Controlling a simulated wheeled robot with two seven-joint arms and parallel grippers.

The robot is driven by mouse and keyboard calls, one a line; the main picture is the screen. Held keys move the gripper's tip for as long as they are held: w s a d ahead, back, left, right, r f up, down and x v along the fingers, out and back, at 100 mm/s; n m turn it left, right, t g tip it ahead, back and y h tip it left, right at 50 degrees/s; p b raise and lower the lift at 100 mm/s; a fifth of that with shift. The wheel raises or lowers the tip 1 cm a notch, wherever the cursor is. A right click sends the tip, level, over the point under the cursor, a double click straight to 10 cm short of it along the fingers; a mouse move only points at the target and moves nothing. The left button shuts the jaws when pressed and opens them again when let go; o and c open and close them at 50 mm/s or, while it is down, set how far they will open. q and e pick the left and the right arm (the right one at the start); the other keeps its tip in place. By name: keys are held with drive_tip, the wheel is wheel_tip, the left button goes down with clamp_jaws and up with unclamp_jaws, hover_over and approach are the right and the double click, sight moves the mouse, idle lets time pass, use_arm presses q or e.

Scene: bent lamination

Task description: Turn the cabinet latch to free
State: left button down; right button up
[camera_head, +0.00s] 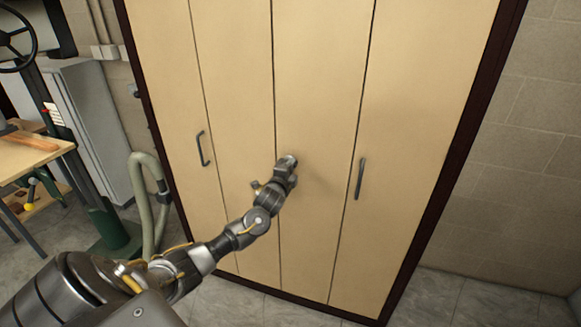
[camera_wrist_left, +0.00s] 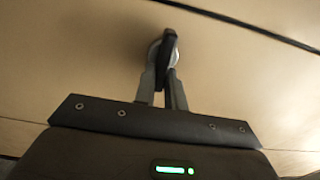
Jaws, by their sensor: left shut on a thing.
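The cabinet (camera_head: 320,70) is tall, with pale wooden doors and a dark frame. In the left wrist view, the latch (camera_wrist_left: 169,40) is a small dark and grey piece on the door face, with a brownish end. My left gripper (camera_head: 289,166) is at the door near the seam between the middle panels. In the wrist view its two narrow fingers (camera_wrist_left: 161,70) reach up to the latch and are shut on it. The gripper hides most of the latch in the head view, so its exact angle is unclear. My right gripper is not in view.
A dark bar handle (camera_head: 361,179) is right of my gripper, and another handle (camera_head: 203,149) is to the left. A workbench (camera_head: 25,155) and a pale hose (camera_head: 146,205) stand left of the cabinet. Tiled floor (camera_head: 470,300) is clear at the right.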

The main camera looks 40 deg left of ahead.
use_arm(q)
drive_tip(key=c, duration=1.5)
unclamp_jaws()
drive_tip(key=shift+o, duration=0.2)
drive_tip(key=b+v, duration=0.2)
drive_tip(key=v, duration=0.8)
drive_tip(key=shift+s+d, duration=0.2)
drive_tip(key=shift+s, duration=0.15)
